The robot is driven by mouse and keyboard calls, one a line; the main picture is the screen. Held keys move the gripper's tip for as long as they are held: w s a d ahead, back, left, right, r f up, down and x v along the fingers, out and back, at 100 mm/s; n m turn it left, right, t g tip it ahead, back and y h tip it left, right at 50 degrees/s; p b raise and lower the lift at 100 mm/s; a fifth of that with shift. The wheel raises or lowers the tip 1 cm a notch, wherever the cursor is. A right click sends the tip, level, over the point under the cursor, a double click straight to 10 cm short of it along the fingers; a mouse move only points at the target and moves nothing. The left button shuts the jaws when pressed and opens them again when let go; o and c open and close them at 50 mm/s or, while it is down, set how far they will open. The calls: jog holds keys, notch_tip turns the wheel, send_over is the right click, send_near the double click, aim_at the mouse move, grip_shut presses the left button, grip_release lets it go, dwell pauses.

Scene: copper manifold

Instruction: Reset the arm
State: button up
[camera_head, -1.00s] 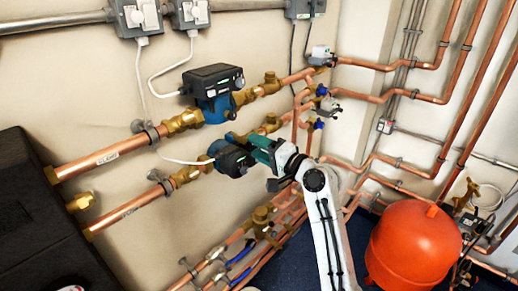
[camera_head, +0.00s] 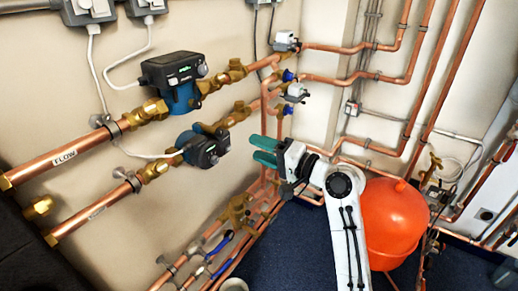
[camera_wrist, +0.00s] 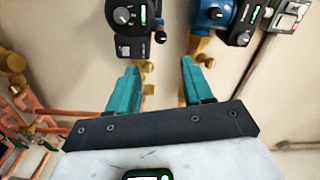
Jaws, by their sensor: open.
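My gripper (camera_head: 265,151) is open and empty in the head view, its two teal fingers pointing left toward the wall pipes. In the wrist view my gripper (camera_wrist: 165,72) shows both fingers spread with nothing between them. The lower pump (camera_head: 202,147), blue with a black head, sits on the lower copper pipe to the left of the fingers, apart from them. The upper pump (camera_head: 174,78) is on the pipe marked FLOW. The wrist view shows one pump (camera_wrist: 130,18) beyond the left finger and another (camera_wrist: 218,14) beyond the right finger.
A red round vessel (camera_head: 394,215) stands right behind my arm. Copper pipes (camera_head: 385,80) with small valves run along the walls. Low pipes and brass valves (camera_head: 236,212) lie below my gripper. The dark blue floor (camera_head: 300,240) is clear between them and my arm.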

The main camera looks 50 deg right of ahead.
dwell(0.3)
jog(key=s+a+f+n+g+y, duration=0.1)
jog(key=s+a+f+n+g, duration=0.2)
jog(key=a+f, duration=0.45)
jog(key=s+a+f+n+g+y, duration=0.15)
jog(key=a+f+n+g, duration=0.3)
jog(key=f, duration=0.65)
jog(key=s+a+f+n+g+h, duration=0.1)
jog(key=s+a+f+n+g, duration=0.1)
jog(key=s, duration=0.4)
jog(key=s+a+f+n+g+h, duration=0.1)
jog(key=s+a+f+n+g, duration=0.1)
jog(key=s+f+g, duration=0.2)
jog(key=s+a+f+n+g+h, duration=0.1)
jog(key=s+a+f+n+g, duration=0.1)
jog(key=s, duration=0.6)
notch_tip(320, 180, down, 3)
jog(key=shift+s+r+n+g, duration=0.2)
jog(key=shift+s+n+g, duration=0.1)
jog(key=shift+n+g, duration=0.35)
jog(key=shift+o, duration=0.2)
